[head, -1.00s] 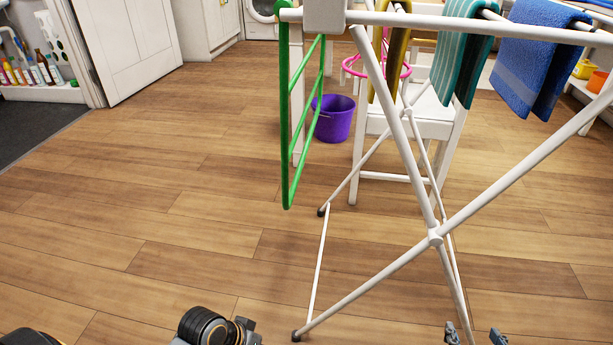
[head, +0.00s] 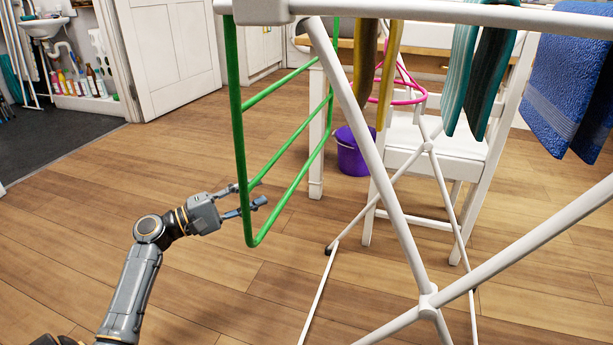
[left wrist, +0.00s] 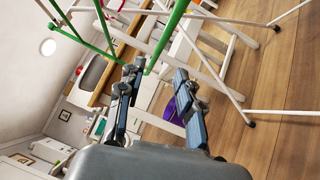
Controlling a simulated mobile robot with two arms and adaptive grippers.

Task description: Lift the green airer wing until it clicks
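The green airer wing (head: 237,110) hangs down from the left end of the white airer (head: 410,12), its lower corner well above the floor. My left gripper (head: 258,193) is at the wing's lower part, with its fingers apart. The wing's near side bar crosses in front of the fingers in the head view. In the left wrist view the open fingers (left wrist: 157,78) show with a green bar of the wing (left wrist: 167,38) between their tips; I cannot tell whether they touch it. My right gripper is out of view.
A white chair (head: 440,140) and a purple bucket (head: 352,155) stand behind the airer. Teal cloths (head: 490,80) and a blue towel (head: 570,95) hang on the right. Crossed white legs (head: 380,170) stand right of the wing. The wooden floor at left is clear.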

